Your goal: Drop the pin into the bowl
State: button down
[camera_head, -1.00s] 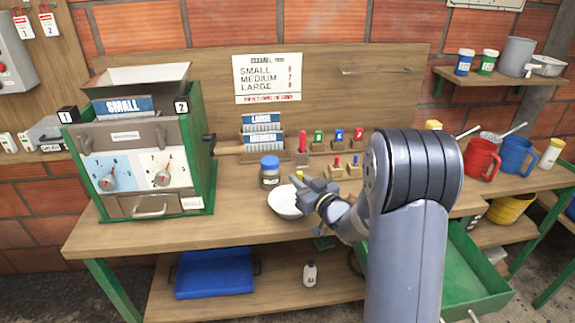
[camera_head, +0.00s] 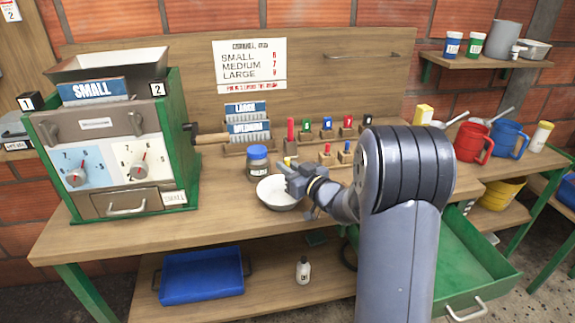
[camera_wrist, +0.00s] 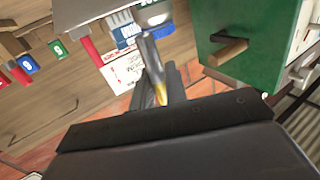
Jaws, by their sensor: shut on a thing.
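A white bowl (camera_head: 272,198) stands on the wooden bench, just right of the grinder's front. My gripper (camera_head: 288,172) is over the bowl's far right part, above its rim, and covers some of it. It is shut on a small pin with a yellow end (camera_head: 287,160). I cannot tell how high the pin is above the bowl.
A blue-lidded jar (camera_head: 257,162) stands close behind the bowl. The green grinder (camera_head: 182,150) is at the left. Several coloured pins in wooden blocks (camera_head: 328,133) stand behind my gripper. Red (camera_head: 472,142) and blue (camera_head: 508,138) mugs are at the right. A green drawer (camera_head: 455,265) hangs open below.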

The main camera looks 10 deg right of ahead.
aim_at(288, 159)
jog(key=c, duration=1.3)
grip_release()
jog(key=shift+c, duration=0.2)
jog(key=v, duration=1.1)
jog(key=shift+b, duration=0.35)
jog(key=shift+w, duration=0.1)
jog(key=x, duration=0.3)
jog(key=p+x, duration=0.1)
jog(key=x, duration=0.7)
jog(key=shift+a+r, duration=0.1)
jog(key=shift+r, duration=0.15)
notch_tip(288, 159, up, 4)
jog(key=p, duration=0.3)
jog(key=shift+f, duration=0.25)
jog(key=shift+r+p, duration=0.55)
jog(key=shift+r, duration=0.3)
